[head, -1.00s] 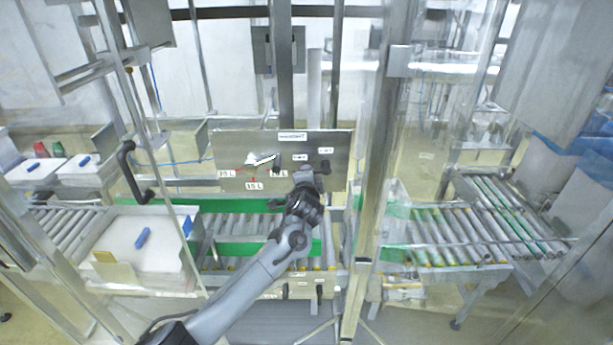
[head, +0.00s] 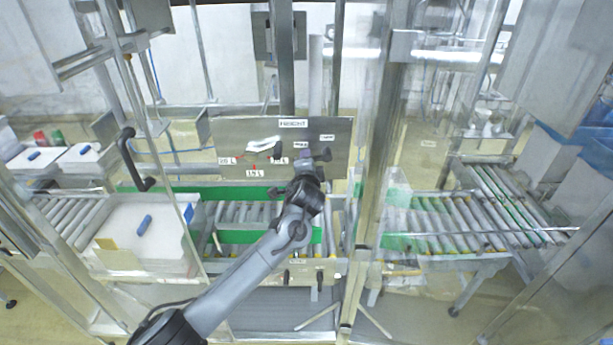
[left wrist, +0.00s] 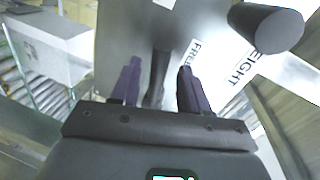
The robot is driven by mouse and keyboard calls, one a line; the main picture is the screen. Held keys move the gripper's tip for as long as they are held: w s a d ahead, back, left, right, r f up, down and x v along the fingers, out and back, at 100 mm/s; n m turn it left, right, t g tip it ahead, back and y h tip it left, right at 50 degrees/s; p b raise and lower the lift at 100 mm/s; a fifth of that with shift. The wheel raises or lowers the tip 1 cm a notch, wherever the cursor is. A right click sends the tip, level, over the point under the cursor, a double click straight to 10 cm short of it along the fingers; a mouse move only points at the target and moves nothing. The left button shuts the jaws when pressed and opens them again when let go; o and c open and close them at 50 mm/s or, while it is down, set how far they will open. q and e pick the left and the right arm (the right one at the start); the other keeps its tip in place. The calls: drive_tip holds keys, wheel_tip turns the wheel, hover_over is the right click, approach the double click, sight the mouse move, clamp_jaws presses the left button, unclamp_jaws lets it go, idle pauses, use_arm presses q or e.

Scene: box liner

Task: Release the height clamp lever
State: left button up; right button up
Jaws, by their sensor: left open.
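A grey metal panel (head: 228,140) with a HEIGHT label (head: 293,123) stands at the middle of the head view. My left gripper (head: 316,156) is in front of its lower right part. In the left wrist view, the jaws of my left gripper (left wrist: 160,88) are open. A dark lever-like bar (left wrist: 157,72) shows between the two fingers; I cannot tell whether they touch it. A label starting FRE (left wrist: 195,48) and part of the HEIGHT label (left wrist: 238,68) are on the panel beside it. My right gripper is not in view.
A dark round knob (left wrist: 267,27) sticks out at the upper right of the left wrist view. A white pointer (head: 263,145) and litre labels (head: 253,171) are on the panel's left. Roller conveyors (head: 440,217) run below and to the right; a white box (head: 130,225) stands left.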

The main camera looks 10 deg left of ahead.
use_arm(q)
drive_tip(key=b+v, duration=0.2)
drive_tip(key=v, duration=0.7)
drive_tip(key=shift+s, duration=0.4)
drive_tip(key=shift+d+r, duration=0.1)
